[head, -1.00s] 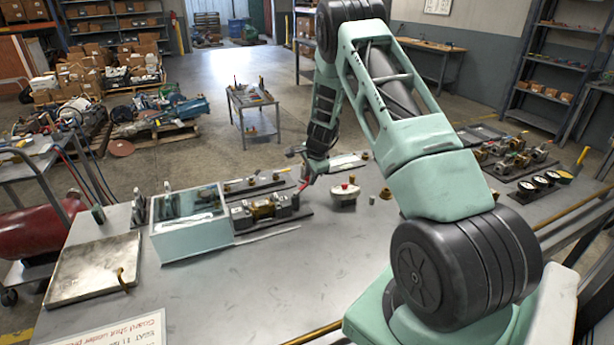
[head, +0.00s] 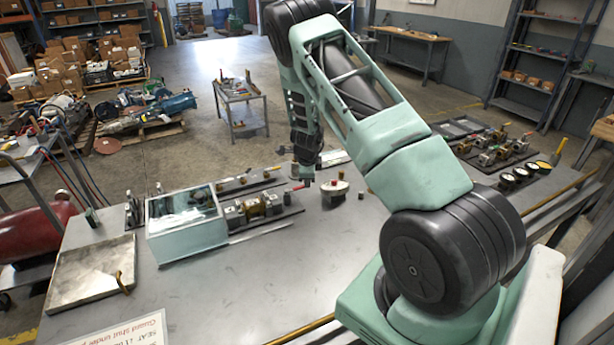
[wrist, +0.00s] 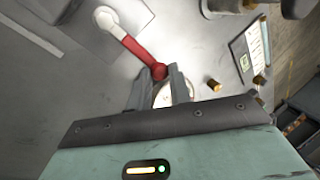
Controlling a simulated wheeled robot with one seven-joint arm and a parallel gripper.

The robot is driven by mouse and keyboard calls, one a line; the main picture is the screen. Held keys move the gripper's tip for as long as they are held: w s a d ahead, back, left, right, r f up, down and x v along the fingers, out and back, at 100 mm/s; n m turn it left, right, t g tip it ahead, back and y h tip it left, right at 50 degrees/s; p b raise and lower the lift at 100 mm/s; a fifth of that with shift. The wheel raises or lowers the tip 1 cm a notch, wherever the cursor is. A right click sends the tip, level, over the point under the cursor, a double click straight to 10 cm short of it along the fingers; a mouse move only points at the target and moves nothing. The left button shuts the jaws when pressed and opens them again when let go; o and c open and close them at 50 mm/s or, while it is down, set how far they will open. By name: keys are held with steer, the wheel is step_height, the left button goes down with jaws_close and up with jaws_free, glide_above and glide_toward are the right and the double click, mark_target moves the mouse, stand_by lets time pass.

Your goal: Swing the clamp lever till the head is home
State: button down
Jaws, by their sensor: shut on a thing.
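The clamp lever (wrist: 133,48) is a red bar running from a round white pivot to a red ball knob in the wrist view. My gripper (wrist: 158,80) has its two grey fingers on either side of the knob and is shut on it. In the head view my gripper (head: 306,183) points down at the right end of a brass-and-grey clamp fixture (head: 253,208) on a dark base. A little red of the lever (head: 297,187) shows beside the fingers. The clamp head and its seat cannot be made out.
A clear-topped guard box (head: 187,238) stands left of the fixture. Small brass pieces lie nearby. A flat metal plate (head: 92,272) lies at left.

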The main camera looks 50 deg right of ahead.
steer(key=shift+a+f, duration=0.1)
steer(key=shift+a, duration=0.05)
steer(key=c, duration=1.3)
jaws_free()
steer(key=b+v, duration=0.1)
steer(key=v, duration=1.6)
steer(key=shift+r, duration=0.2)
